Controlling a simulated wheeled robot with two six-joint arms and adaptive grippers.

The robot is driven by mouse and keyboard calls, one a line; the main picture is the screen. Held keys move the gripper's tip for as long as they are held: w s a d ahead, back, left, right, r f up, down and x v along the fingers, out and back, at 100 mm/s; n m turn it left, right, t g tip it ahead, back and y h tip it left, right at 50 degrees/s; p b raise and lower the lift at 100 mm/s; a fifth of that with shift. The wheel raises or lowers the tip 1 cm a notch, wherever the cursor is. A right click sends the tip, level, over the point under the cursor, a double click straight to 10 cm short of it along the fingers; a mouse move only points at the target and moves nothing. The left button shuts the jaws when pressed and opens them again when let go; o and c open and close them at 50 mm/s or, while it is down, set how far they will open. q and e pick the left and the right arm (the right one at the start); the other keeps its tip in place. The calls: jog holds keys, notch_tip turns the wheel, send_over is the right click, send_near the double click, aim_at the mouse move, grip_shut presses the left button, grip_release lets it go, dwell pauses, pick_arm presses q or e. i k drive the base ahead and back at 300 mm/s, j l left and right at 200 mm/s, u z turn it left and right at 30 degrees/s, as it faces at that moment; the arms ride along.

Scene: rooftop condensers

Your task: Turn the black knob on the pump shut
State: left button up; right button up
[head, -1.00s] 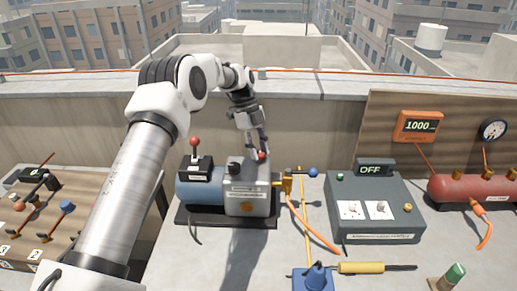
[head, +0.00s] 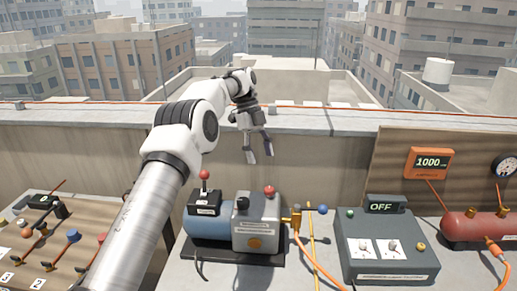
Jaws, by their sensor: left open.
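The pump has a blue motor (head: 206,228) and a grey body (head: 257,225) on a black base. A small black knob (head: 241,203) shows on top of the grey body, toward its left. A red ball (head: 269,189) stands up at the body's right rear. My left gripper (head: 259,157) hangs in the air above and behind the pump, fingers down and apart, with nothing between them. It is clear of the red ball and the black knob. My right gripper is not in view.
A red-topped lever on a black box (head: 205,197) rises left of the knob. A brass fitting (head: 296,219) with an orange hose is at the right. A grey-green control box (head: 385,247) reading OFF stands further right. The parapet (head: 330,180) runs behind.

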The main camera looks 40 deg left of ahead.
aim_at(243, 204)
jog(key=k+l, duration=0.85)
